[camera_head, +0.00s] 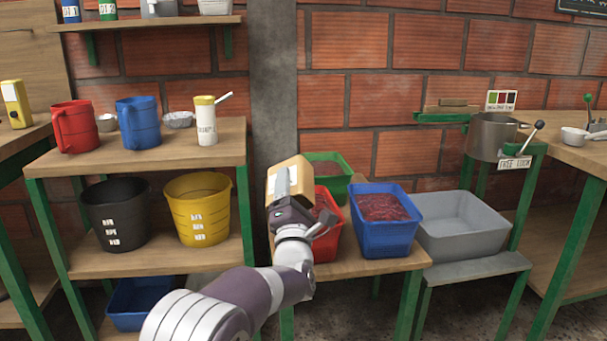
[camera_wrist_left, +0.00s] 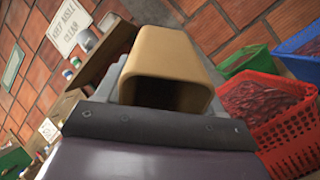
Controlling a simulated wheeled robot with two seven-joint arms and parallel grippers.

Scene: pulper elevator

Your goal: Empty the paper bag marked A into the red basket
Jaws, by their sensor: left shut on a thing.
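My left gripper (camera_head: 286,188) is shut on a tan paper bag (camera_head: 303,184), held up in front of the brick wall, above and slightly left of the red basket. In the left wrist view the bag (camera_wrist_left: 170,52) shows a dark open mouth; its contents cannot be made out. No letter A is visible on it. The red basket (camera_head: 327,249) stands on the low wooden bench, partly hidden by my gripper and the bag. Dark red cherries lie in it, and its slatted wall (camera_wrist_left: 297,140) shows at the right of the left wrist view. My right gripper is not in view.
A blue crate (camera_head: 385,238) of dark red cherries stands right of the red basket, a green crate (camera_head: 335,165) behind it, and an empty grey tub (camera_head: 462,245) farther right. A shelf at left holds a black bucket (camera_head: 115,218) and a yellow bucket (camera_head: 197,208).

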